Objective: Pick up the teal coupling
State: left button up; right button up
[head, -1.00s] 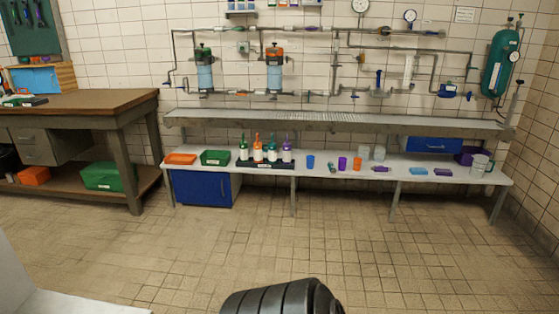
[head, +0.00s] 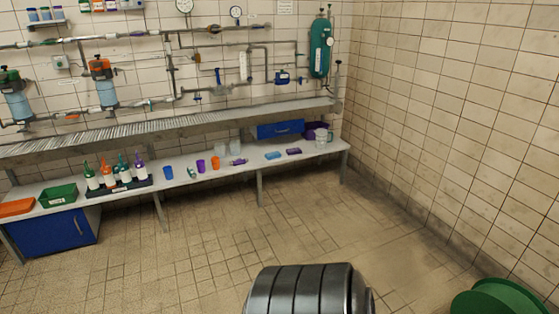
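A small teal piece (head: 192,173), which looks like the teal coupling, lies on the lower white shelf (head: 205,181) of the bench along the wall. It lies between a blue cup (head: 168,173) and a purple cup (head: 201,166). It is too small at this distance to make out its shape. Neither gripper is in view. A dark ribbed part of my own body shows at the bottom middle.
An orange cup (head: 215,163) and a purple piece (head: 238,162) lie to the right on the shelf. Several bottles in a dark rack (head: 125,188) stand to the left. A green round object (head: 500,300) is at the lower right. The floor before the bench is clear.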

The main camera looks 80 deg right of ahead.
aim_at(190, 172)
jog(key=i+l+z, duration=0.25)
jog(key=z, duration=0.2)
jog(key=i+l+z, duration=0.2)
jog(key=z, duration=0.2)
jog(key=i+z, duration=0.75)
jog(key=z, duration=0.15)
jog(key=i+j+z, duration=0.2)
jog(key=z, duration=0.2)
jog(key=i, duration=0.1)
